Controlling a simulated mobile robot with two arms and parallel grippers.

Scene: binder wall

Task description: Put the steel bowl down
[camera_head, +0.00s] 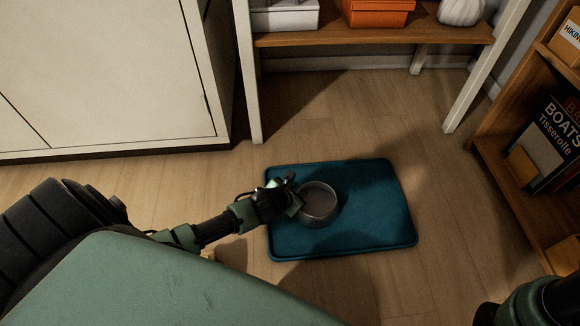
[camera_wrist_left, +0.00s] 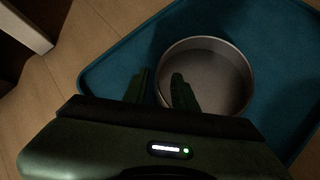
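The steel bowl (camera_head: 318,204) is round, grey and empty. It appears to rest upright on the blue mat (camera_head: 385,232), near the mat's middle. My left gripper (camera_head: 291,193) is at the bowl's left rim. In the left wrist view, the bowl (camera_wrist_left: 215,70) has its near-left wall between my two fingers (camera_wrist_left: 160,82), one outside and one inside. The fingers look apart, with a gap beside the wall. The lower part of the fingers and the bowl's base are partly hidden. My right gripper is out of view.
A wooden shelf (camera_head: 375,37) with white legs stands behind the mat, holding an orange box (camera_head: 378,12). A white cabinet (camera_head: 110,75) is at the left. A bookcase (camera_head: 500,170) with books is at the right. Bare wood floor surrounds the mat.

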